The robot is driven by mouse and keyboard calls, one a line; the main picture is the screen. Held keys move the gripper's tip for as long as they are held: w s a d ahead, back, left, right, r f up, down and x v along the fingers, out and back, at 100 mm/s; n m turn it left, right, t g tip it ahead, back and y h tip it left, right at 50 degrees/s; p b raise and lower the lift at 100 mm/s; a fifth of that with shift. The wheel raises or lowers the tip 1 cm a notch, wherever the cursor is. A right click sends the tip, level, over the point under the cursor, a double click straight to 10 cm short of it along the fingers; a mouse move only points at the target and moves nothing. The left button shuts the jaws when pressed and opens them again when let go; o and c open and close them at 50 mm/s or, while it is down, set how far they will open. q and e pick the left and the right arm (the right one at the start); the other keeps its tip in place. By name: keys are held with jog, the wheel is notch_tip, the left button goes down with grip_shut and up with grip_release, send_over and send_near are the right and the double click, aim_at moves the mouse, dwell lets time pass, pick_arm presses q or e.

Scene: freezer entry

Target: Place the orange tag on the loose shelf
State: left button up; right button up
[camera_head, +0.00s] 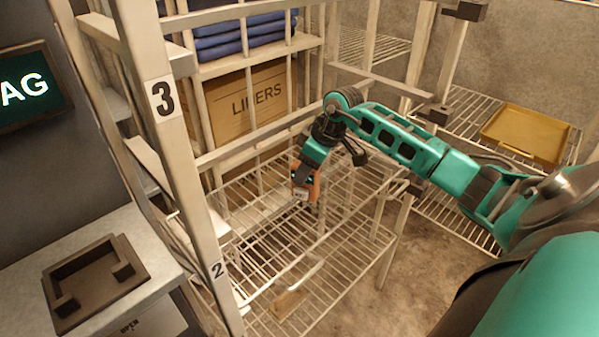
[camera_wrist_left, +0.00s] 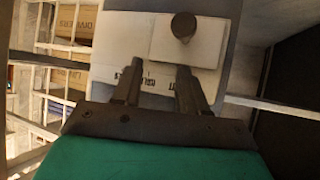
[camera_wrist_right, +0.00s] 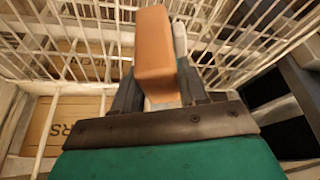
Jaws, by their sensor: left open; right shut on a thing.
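The orange tag (camera_head: 303,190) is in my right gripper (camera_head: 303,178), above a low wire shelf in the head view. In the right wrist view the tag (camera_wrist_right: 155,55) stands out as an orange block between the fingers of my right gripper (camera_wrist_right: 163,85). The low wire shelf (camera_head: 345,255) extends below the gripper; I cannot tell whether it is the loose one. My left gripper (camera_wrist_left: 157,80) is open in front of a pale panel with dark lettering and a round dark knob. The left gripper does not show in the head view.
A post marked 3 and 2 (camera_head: 177,150) stands left of my right gripper. A box marked LINERS (camera_head: 245,100) sits behind it, under folded blue cloth (camera_head: 240,35). A yellow tray (camera_head: 527,135) rests on another rack at right. A dark tray (camera_head: 95,282) lies at lower left.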

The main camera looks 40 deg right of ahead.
jog(key=shift+w+a+f, duration=0.45)
jog(key=shift+w+f, duration=0.1)
jog(key=shift+w, duration=0.15)
jog(key=shift+f, duration=0.2)
jog(key=o, duration=0.9)
jog(key=shift+o, duration=0.9)
